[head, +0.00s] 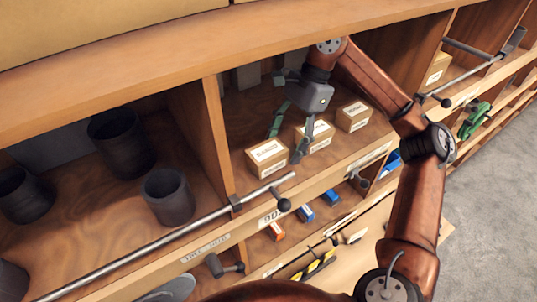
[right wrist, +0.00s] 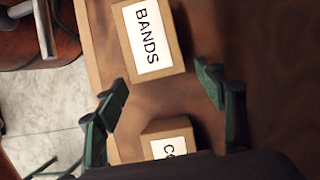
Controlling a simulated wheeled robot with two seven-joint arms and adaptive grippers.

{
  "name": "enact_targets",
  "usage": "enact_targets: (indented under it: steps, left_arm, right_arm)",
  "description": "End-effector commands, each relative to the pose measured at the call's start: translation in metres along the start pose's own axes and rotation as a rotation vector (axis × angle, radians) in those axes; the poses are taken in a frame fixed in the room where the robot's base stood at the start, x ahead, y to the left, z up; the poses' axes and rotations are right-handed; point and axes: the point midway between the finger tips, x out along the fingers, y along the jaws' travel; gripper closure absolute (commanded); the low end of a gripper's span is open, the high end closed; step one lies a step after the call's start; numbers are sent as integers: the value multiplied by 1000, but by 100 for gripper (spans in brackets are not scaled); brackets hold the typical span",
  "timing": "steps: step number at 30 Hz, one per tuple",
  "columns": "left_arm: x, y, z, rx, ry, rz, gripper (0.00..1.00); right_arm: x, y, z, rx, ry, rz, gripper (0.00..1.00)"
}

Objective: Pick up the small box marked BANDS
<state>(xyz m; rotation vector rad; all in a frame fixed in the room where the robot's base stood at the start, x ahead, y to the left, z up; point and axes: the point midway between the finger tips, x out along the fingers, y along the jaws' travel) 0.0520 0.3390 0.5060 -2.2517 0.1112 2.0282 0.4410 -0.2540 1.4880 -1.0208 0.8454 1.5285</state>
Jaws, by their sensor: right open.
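The small box marked BANDS (right wrist: 150,38) is in the upper middle of the right wrist view, its white label up. In the head view it appears to be the leftmost of three small cardboard boxes, the BANDS box (head: 268,157), near the front edge of the middle bay. My right gripper (head: 286,141) is open and empty, fingers pointing down, just right of that box. In the right wrist view my gripper's green fingertips (right wrist: 163,82) are spread apart, with the box ahead of the gap. My left gripper is not in view.
A second box (head: 315,135), its label partly hidden in the right wrist view, stands close right, and a third box (head: 353,116) beyond it. A wooden divider (head: 216,135) stands left. A metal rail (head: 170,235) runs along the front. Dark cups (head: 168,197) fill the left bay.

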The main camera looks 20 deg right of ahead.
Motion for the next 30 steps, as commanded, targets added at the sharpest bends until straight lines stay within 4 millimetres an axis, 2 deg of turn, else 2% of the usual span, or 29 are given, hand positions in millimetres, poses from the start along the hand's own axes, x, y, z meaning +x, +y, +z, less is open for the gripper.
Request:
enact_targets:
  steps: [3,7,12,18,30]
  left_arm:
    - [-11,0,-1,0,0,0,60]
    - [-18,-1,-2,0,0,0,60]
    - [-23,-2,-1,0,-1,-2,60]
    - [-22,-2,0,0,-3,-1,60]
    - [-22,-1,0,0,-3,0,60]
  right_arm:
    - [5,0,20,-5,1,2,36]
    - [12,1,37,-4,0,1,36]
    - [24,1,34,0,0,1,36]
    - [26,0,34,0,-1,0,36]
    - [25,0,34,0,-1,0,64]
